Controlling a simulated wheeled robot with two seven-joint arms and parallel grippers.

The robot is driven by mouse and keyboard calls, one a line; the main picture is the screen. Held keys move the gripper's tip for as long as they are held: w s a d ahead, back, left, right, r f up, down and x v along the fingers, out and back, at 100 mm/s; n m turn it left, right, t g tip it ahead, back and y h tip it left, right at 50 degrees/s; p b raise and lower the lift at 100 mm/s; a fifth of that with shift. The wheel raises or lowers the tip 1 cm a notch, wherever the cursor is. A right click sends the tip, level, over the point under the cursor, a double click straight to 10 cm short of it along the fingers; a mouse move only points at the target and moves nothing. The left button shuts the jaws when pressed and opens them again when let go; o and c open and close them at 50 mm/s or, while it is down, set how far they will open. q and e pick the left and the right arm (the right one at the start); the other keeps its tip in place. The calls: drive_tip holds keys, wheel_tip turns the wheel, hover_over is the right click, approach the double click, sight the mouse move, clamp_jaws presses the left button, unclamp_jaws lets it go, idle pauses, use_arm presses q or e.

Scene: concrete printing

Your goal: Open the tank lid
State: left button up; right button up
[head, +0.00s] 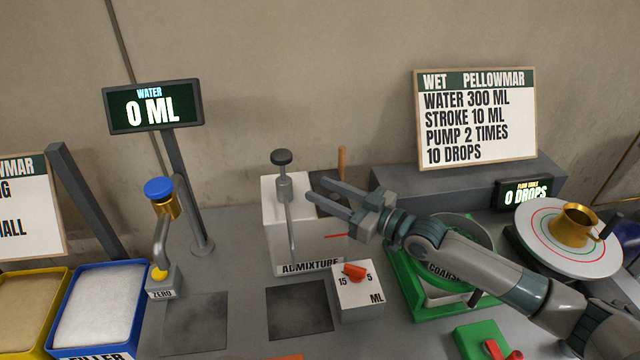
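The white tank (290,240) labelled ADMIXTURE stands in the middle of the table. A pump with a dark round knob (282,157) and a grey stem rises from its left part. The right part of the tank's top looks dark and is partly hidden by my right gripper, so I cannot tell how its lid stands. A thin brown upright piece (342,160) shows just behind that part. My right gripper (315,190) comes in from the right over the tank's top, beside the pump. Its two fingers are apart with nothing visible between them. My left gripper is out of view.
A white dial box (358,296) with a red knob stands in front of the tank. A green-framed device (410,295) marked COARSE is to the right, under my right arm. The water tap (162,235) and display (153,107) are left. Dark pads (300,310) lie in front.

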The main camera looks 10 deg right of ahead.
drive_tip(key=shift+x, duration=0.85)
clamp_jaws()
drive_tip(key=shift+w+r, duration=0.1)
